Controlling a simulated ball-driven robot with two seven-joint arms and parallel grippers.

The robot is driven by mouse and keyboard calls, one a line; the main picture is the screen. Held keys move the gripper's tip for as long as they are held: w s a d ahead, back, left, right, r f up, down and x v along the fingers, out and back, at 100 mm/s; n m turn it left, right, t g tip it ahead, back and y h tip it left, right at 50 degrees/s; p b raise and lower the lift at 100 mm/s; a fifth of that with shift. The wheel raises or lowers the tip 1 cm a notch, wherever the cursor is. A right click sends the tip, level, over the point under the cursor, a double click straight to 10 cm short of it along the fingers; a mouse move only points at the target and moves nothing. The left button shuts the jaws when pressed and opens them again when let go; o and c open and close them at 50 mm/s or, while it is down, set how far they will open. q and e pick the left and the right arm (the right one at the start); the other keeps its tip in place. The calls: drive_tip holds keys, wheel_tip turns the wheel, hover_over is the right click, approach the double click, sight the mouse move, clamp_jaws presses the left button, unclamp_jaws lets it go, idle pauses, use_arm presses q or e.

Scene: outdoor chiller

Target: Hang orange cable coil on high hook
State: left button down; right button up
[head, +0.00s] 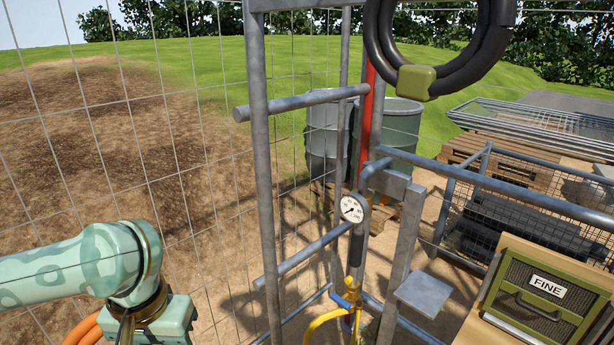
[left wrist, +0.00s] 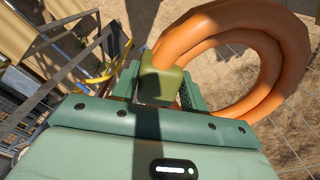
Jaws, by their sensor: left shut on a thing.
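The orange cable coil (left wrist: 285,60) fills the upper right of the left wrist view, with an olive block (left wrist: 160,82) on it. My left gripper (left wrist: 158,92) is shut on the coil at this block. In the head view, a small part of the coil (head: 84,330) shows at the bottom left, below my left wrist; the rest is cut off. A grey pipe frame (head: 260,170) stands right of my arm, with an upper bar (head: 300,102) sticking out left. I cannot tell which part is the high hook. My right gripper is not in view.
A black coil (head: 455,85) with an olive block (head: 416,82) hangs at the top; its support is cut off. A gauge (head: 352,208), a yellow hose (head: 322,318) and a green case marked FINE (head: 545,300) lie lower. A wire fence (head: 120,130) stands behind.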

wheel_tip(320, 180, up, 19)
drive_tip(key=p, duration=1.6)
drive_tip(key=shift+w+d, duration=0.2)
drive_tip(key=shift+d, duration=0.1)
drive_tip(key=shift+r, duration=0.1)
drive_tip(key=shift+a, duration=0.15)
